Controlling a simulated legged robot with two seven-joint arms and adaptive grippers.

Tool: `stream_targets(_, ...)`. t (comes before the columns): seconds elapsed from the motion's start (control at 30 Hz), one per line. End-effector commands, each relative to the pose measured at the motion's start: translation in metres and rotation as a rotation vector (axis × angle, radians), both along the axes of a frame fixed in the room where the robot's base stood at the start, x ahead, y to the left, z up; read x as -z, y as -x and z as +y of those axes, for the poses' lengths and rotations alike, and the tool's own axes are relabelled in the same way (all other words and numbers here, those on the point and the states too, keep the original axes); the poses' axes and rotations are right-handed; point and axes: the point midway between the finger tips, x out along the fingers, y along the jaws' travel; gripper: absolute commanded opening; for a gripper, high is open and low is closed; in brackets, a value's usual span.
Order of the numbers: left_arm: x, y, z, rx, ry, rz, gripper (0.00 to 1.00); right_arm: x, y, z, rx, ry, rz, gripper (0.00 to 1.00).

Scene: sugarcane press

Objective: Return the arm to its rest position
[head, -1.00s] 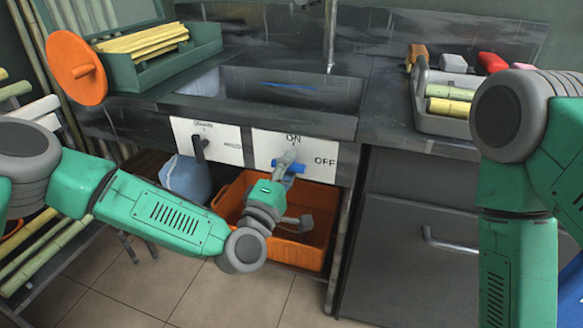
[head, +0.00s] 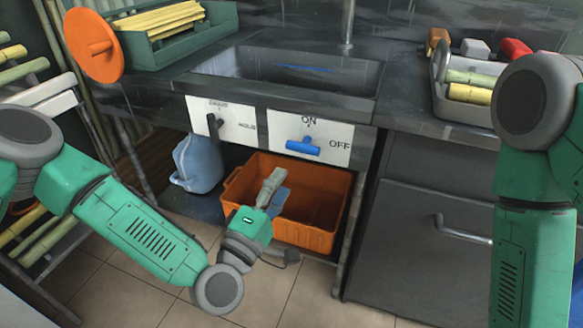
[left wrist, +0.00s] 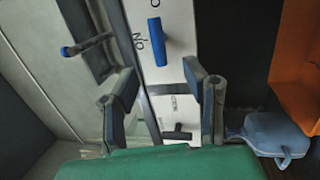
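My left arm comes in from the left in the head view. Its gripper (head: 272,190) is in front of the orange bin, below the white panel (head: 340,138) and apart from the blue handle (head: 302,147). The left wrist view shows the two fingers spread with nothing between them, so the left gripper (left wrist: 160,85) is open and empty. The blue handle (left wrist: 155,42) lies beyond the fingertips there. In the head view the handle lies roughly level, below the word ON and left of OFF. My right arm hangs at the right, and its gripper is out of view.
The orange bin (head: 330,232) stands under the sink (head: 345,90), with a light blue container (head: 198,163) to its left. A black knob (head: 214,127) is on the left panel. A grey cabinet (head: 410,235) is at the right. Open floor lies in front.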

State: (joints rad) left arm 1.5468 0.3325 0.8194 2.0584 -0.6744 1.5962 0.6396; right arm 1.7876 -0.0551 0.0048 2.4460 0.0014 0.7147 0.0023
Motion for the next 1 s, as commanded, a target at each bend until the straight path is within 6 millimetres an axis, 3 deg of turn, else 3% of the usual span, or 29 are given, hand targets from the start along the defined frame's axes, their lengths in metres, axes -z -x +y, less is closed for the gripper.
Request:
stream_targets(0.17,0.002,0.011,0.005,-0.001,0.0,0.0,0.4,0.0,0.0,0.0,0.0,0.0,0.0,0.0)
stream_targets(0.6,0.002,0.011,0.005,0.0,0.0,0.0,0.4,0.001,-0.002,0.0,0.0,0.0,0.002,0.0)
stream_targets(0.7,0.01,0.016,0.002,0.018,-0.033,0.018,0.4,0.001,-0.002,0.0,0.0,0.0,0.002,0.0)
stream_targets(0.77,0.024,0.025,-0.003,0.05,-0.094,0.05,0.4,0.001,-0.002,0.0,0.0,0.0,0.002,0.0)
stream_targets(0.87,0.068,0.052,-0.012,0.145,-0.28,0.143,0.4,0.001,-0.001,0.0,0.0,0.0,0.003,0.0)
stream_targets(1.0,0.15,0.114,0.003,0.329,-0.654,0.319,0.4,0.001,-0.001,0.0,0.0,0.0,0.003,0.0)
